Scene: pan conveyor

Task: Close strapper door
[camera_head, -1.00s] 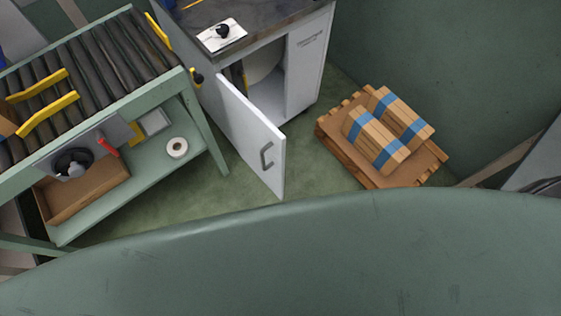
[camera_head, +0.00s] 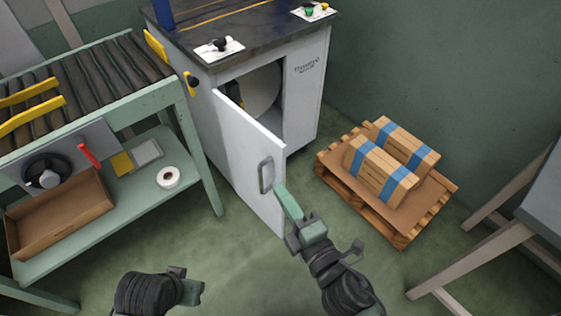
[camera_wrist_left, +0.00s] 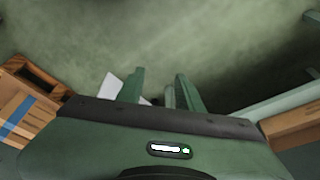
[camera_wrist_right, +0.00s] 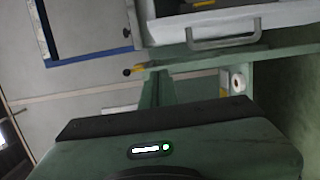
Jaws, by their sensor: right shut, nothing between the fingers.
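The white strapper door (camera_head: 250,161) stands open, swung out from the front of the grey strapper cabinet (camera_head: 305,82). Its grey handle (camera_head: 266,175) is on the outer face near the free edge. The handle also shows in the right wrist view (camera_wrist_right: 224,38). My right gripper (camera_head: 281,190) is shut and empty, its tips close to the door's free edge just right of the handle. Whether they touch the door I cannot tell. My left gripper (camera_head: 203,287) is low in front of the door, apart from it. Its fingers (camera_wrist_left: 160,88) are spread with nothing held.
A wooden pallet (camera_head: 400,235) with strapped boxes (camera_head: 380,170) stands right of the door. A roller conveyor (camera_head: 90,85) with a lower shelf holding a tape roll (camera_head: 168,177) stands left. A table (camera_head: 545,200) is at the right edge. The floor in front is clear.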

